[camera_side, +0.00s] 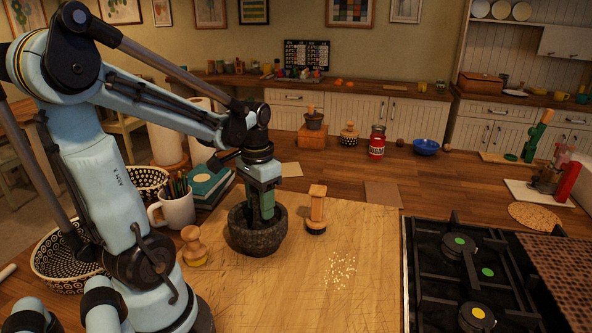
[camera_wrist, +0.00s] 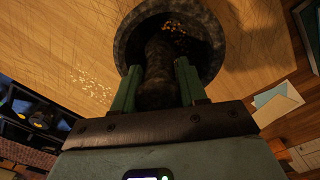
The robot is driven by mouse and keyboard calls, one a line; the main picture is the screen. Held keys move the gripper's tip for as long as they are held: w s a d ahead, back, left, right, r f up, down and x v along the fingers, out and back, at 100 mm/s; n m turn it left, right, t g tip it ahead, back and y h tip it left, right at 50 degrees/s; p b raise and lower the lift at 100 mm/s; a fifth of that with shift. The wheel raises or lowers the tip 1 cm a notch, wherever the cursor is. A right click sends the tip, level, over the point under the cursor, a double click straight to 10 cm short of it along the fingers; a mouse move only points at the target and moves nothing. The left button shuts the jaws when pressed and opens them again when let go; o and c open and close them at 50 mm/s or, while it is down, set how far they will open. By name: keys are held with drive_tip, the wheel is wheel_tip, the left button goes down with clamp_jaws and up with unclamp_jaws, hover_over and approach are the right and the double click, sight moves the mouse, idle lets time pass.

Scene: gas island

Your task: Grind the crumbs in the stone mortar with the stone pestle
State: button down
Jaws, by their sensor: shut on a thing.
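The dark stone mortar (camera_side: 257,237) stands on the wooden board, below my gripper (camera_side: 263,205). It also shows in the wrist view (camera_wrist: 213,50), with some orange-yellow crumbs (camera_wrist: 176,27) on its inner floor. My gripper's green fingers (camera_wrist: 158,90) are shut on the dark stone pestle (camera_wrist: 160,57), which reaches down into the mortar's bowl. The pestle's lower end is dark and in shadow, so I cannot tell whether it touches the crumbs. In the side view the pestle is mostly hidden by the fingers and the mortar rim.
Pale crumbs (camera_side: 341,271) lie scattered on the board, right of the mortar. A wooden stamp-like tool (camera_side: 317,210) stands close to the mortar's right, and a wooden knobbed tool (camera_side: 194,246) to its left. A mug (camera_side: 176,207) is behind left. The gas hob (camera_side: 470,265) is at right.

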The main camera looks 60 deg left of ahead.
drive_tip(key=shift+w+a, duration=0.45)
drive_tip(key=shift+a, duration=0.15)
idle(0.6)
drive_tip(key=shift+s+a+f, duration=0.1)
drive_tip(key=shift+s+a, duration=0.1)
drive_tip(key=shift+a, duration=0.2)
drive_tip(key=shift+s+a, duration=0.1)
drive_tip(key=shift+s, duration=0.05)
drive_tip(key=shift+s, duration=0.45)
drive_tip(key=shift+s+d, duration=0.3)
drive_tip(key=shift+d, duration=0.05)
